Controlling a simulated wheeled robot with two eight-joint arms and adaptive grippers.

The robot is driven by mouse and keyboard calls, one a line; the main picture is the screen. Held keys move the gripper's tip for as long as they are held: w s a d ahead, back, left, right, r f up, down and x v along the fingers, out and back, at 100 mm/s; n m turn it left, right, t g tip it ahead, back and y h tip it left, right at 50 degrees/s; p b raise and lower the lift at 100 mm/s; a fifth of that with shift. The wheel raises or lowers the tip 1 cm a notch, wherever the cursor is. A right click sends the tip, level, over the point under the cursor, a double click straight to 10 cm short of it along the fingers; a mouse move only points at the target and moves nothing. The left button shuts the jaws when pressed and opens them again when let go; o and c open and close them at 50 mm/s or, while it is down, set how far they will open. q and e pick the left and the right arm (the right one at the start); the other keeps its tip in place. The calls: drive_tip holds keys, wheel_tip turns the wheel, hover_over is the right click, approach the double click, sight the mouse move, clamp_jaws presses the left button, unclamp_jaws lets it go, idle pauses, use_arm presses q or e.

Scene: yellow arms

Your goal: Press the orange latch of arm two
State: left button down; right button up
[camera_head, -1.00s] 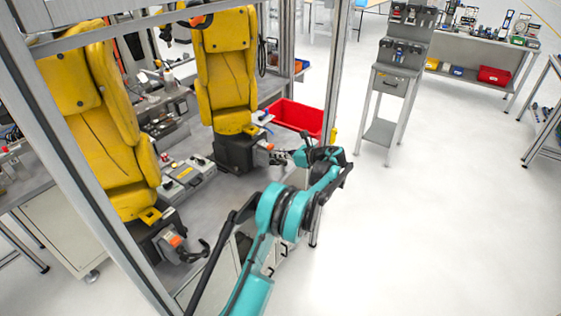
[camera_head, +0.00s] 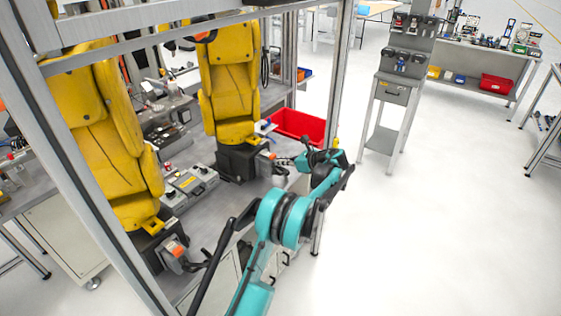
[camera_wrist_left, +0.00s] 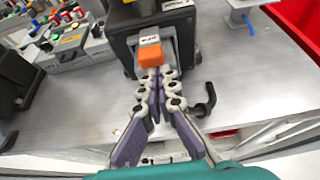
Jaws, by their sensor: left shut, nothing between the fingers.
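The farther yellow arm (camera_head: 228,95) stands on a black base (camera_head: 238,163). In the head view my left gripper (camera_head: 276,160) is small and points left at the base. The nearer yellow arm (camera_head: 110,140) has its own orange latch (camera_head: 172,247). My right gripper is not in view.
A black hook-shaped handle (camera_wrist_left: 207,100) is right of my fingers. A red bin (camera_head: 300,126) lies behind my wrist. A grey frame post (camera_head: 338,75) stands close behind my arm. A control box (camera_head: 190,185) sits between the yellow arms.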

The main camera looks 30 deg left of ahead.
use_arm(q)
drive_tip(key=r+h+p, duration=0.1)
drive_tip(key=p, duration=0.1)
wheel_tip(320, 180, up, 7)
drive_tip(key=h+p, duration=0.7)
drive_tip(key=p, duration=0.4)
hover_over(273, 154)
drive_tip(key=shift+w+r+g, duration=0.1)
drive_tip(key=shift+r+g, duration=0.1)
drive_tip(key=shift+g, duration=0.1)
drive_tip(key=shift+a+f, duration=0.1)
drive_tip(key=shift+f, duration=0.05)
drive_tip(key=shift+r+p, duration=0.45)
drive_tip(key=shift+r, duration=0.45)
drive_tip(key=shift+f, duration=0.1)
